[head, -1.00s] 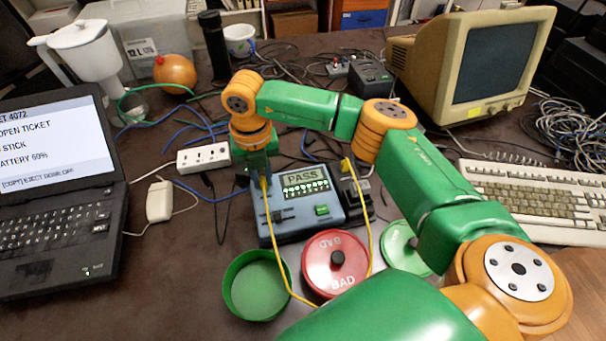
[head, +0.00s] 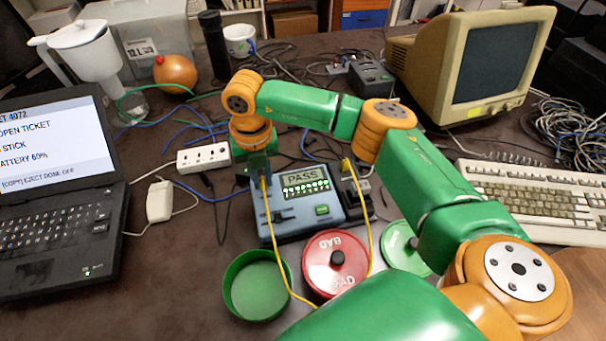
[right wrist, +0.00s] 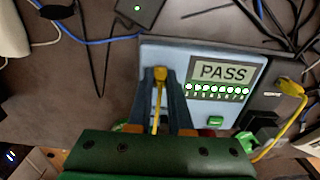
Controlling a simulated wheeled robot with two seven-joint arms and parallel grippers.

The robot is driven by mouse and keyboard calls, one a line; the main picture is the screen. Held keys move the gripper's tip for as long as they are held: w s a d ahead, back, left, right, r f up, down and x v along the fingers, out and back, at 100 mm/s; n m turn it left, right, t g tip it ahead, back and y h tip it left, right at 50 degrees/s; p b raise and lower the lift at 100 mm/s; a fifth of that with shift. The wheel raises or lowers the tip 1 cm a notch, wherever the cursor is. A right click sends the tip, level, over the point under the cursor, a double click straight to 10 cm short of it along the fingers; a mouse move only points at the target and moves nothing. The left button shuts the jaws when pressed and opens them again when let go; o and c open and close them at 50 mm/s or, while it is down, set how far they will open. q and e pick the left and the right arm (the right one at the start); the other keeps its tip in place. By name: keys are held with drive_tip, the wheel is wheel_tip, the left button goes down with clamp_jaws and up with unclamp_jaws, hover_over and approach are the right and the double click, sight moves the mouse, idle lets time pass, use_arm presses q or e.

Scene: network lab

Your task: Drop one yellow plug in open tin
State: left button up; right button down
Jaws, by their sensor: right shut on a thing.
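My right gripper (head: 264,178) is over the left part of the blue-grey tester (head: 291,216), whose screen reads PASS. In the right wrist view, its fingers (right wrist: 160,90) are shut on a yellow plug (right wrist: 160,74) at the tester's left side. I cannot tell whether the plug is still seated. A yellow cable (head: 276,235) runs from it, loops forward and rises to a second yellow plug (head: 346,164), also visible in the wrist view (right wrist: 290,87), at a black block right of the tester. The open green tin (head: 257,286) stands in front of the tester and looks empty. My left gripper is out of view.
A red lid (head: 322,277) marked BAD lies right of the open tin. A green lid (head: 400,250) beside it is partly hidden by my right arm. A laptop (head: 60,215) and mouse (head: 159,201) are at left.

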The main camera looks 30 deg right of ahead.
drive_tip(key=shift+r, duration=0.15)
drive_tip(key=shift+r+p, duration=1.7)
drive_tip(key=shift+r, duration=0.45)
